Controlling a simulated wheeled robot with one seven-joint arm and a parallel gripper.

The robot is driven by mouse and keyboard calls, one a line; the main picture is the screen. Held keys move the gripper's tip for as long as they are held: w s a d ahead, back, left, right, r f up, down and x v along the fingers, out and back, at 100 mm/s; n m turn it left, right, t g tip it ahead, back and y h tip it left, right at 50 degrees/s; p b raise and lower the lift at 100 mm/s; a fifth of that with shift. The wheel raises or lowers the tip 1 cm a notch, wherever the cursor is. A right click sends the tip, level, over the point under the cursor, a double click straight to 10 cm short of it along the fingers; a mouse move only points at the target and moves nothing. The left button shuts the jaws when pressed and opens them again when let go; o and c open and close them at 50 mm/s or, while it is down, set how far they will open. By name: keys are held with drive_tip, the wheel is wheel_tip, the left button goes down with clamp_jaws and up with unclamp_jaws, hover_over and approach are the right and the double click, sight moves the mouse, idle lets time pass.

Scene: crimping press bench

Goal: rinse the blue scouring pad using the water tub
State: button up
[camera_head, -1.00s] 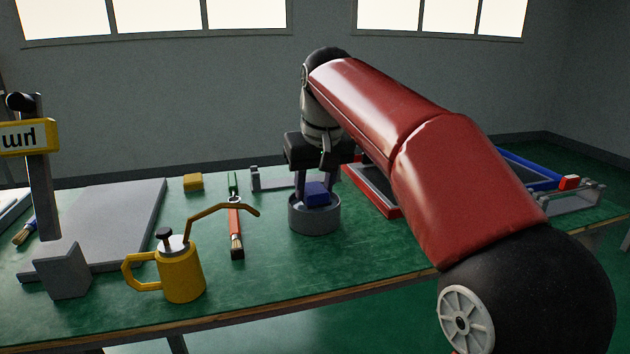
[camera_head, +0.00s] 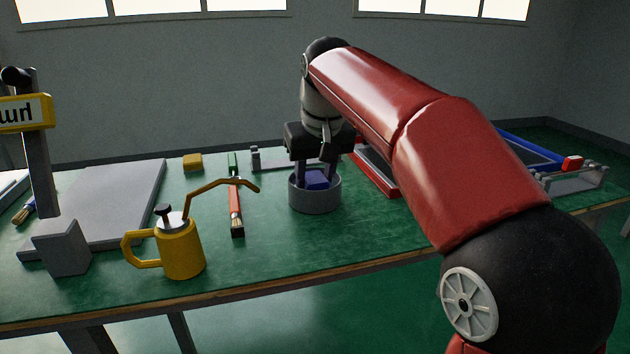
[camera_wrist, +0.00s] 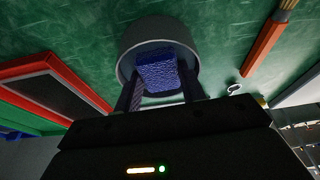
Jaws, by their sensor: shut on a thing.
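The blue scouring pad (camera_head: 317,180) is a small blue block held between the two fingers of my gripper (camera_head: 314,176). It also shows in the wrist view (camera_wrist: 158,72), with my gripper's fingers (camera_wrist: 158,88) on either side of it. The water tub (camera_head: 315,200) is a round grey tub on the green bench. The pad and fingertips are inside the tub's rim, and the pad's lower part is hidden by the tub wall in the head view. The tub's rim also shows in the wrist view (camera_wrist: 126,60). I cannot make out the water.
A yellow block (camera_head: 193,162) is behind. A red-framed tray (camera_head: 375,170) stands close on the right. The bench front before the tub is clear.

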drive_tip(key=shift+r, duration=0.1)
drive_tip(key=shift+d, duration=0.25)
drive_tip(key=shift+a+p, duration=0.35)
drive_tip(key=shift+p, duration=0.2)
drive_tip(key=shift+d, duration=0.35)
drive_tip(key=shift+r+p, duration=2.1)
drive_tip(key=shift+r, duration=0.4)
